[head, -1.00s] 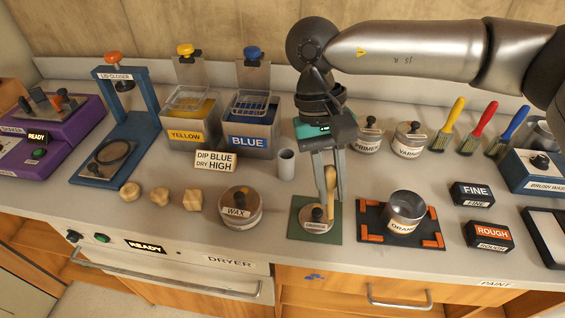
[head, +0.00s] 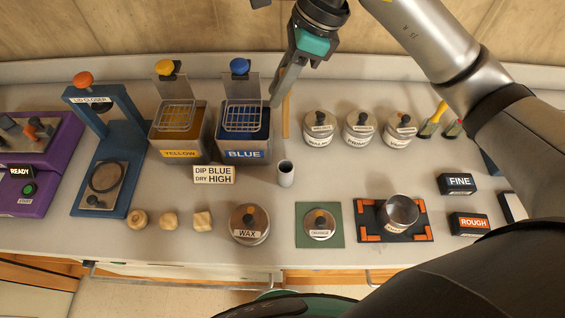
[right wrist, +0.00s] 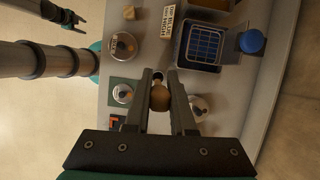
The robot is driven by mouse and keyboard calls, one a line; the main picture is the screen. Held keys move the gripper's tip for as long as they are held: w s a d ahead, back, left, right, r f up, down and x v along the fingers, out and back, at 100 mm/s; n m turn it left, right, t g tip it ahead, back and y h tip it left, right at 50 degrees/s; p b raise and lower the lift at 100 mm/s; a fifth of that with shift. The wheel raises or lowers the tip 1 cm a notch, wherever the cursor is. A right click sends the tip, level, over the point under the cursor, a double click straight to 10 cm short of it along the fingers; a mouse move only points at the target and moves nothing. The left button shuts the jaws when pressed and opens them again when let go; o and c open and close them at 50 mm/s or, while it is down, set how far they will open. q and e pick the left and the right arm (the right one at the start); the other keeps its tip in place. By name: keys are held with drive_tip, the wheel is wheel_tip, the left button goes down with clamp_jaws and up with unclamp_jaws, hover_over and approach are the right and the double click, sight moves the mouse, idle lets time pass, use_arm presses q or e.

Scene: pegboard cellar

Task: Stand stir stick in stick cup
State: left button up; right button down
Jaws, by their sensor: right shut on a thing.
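My right gripper (head: 276,98) is shut on the wooden stir stick (head: 286,116), held upright above the back of the counter, right of the blue tank. The stick's rounded end (right wrist: 160,97) shows between the fingers in the right wrist view. The stick cup (head: 286,173), a small pale cylinder with a dark opening, stands on the counter nearer the front, below the stick in the head view. The stick appears apart from it. My left gripper (right wrist: 76,22) shows only in the right wrist view, at upper left, fingers apart and empty.
The blue tank (head: 243,154) and a sign (head: 214,174) stand left of the cup. Several lidded jars (head: 320,128) stand to its right.

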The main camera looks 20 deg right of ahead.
drive_tip(key=shift+w+d, duration=0.15)
wheel_tip(320, 180, down, 20)
drive_tip(key=shift+r+m+p, duration=0.15)
drive_tip(key=shift+m+p, duration=0.15)
drive_tip(key=shift+p, duration=0.15)
drive_tip(key=c, duration=0.8)
unclamp_jaws()
drive_tip(key=shift+o, duration=0.2)
